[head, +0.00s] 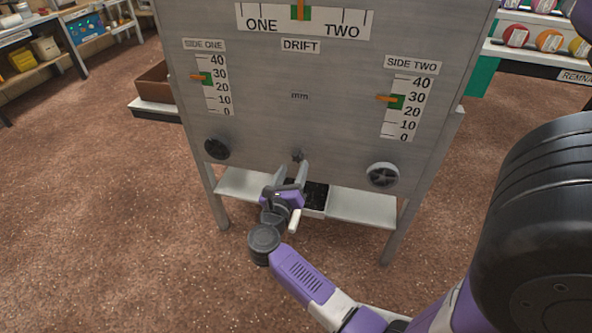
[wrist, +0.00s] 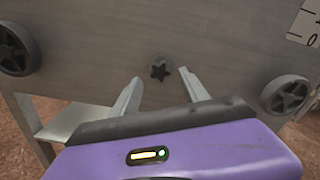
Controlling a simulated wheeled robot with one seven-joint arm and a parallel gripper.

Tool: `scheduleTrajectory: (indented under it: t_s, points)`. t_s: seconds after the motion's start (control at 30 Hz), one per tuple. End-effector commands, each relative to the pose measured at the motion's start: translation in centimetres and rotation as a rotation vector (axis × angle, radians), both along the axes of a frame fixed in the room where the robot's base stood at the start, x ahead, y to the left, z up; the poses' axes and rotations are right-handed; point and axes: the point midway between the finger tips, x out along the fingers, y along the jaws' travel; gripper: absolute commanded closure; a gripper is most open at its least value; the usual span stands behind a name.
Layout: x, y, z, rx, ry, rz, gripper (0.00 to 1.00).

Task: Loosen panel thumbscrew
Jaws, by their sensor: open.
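A small dark star-shaped thumbscrew (wrist: 159,73) sits low in the middle of the grey metal panel (head: 270,125). It also shows in the head view (head: 297,155), just above my gripper. My gripper (wrist: 158,80) is open, its two fingers apart and pointing at the panel. In the wrist view the thumbscrew lies between the fingertips' directions, a little above the line joining them. Nothing is held. I cannot tell the exact gap between the fingertips and the panel.
A dark round knob (head: 216,149) is at the panel's lower left and another knob (head: 383,174) at its lower right. A shelf (head: 362,205) runs below the panel, with a dark-filled tray (head: 316,200) behind my gripper. The panel's legs stand on brown floor.

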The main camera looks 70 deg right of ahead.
Motion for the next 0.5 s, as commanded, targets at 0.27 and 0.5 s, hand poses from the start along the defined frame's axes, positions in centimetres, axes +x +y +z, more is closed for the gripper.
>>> scheduleTrajectory:
  t_s: [0.27, 0.5]
  points:
    - [-0.02, 0.00, 0.01, 0.014, -0.173, 0.000, 0.47]
    - [-0.01, 0.00, 0.11, 0.013, -0.169, 0.000, 0.47]
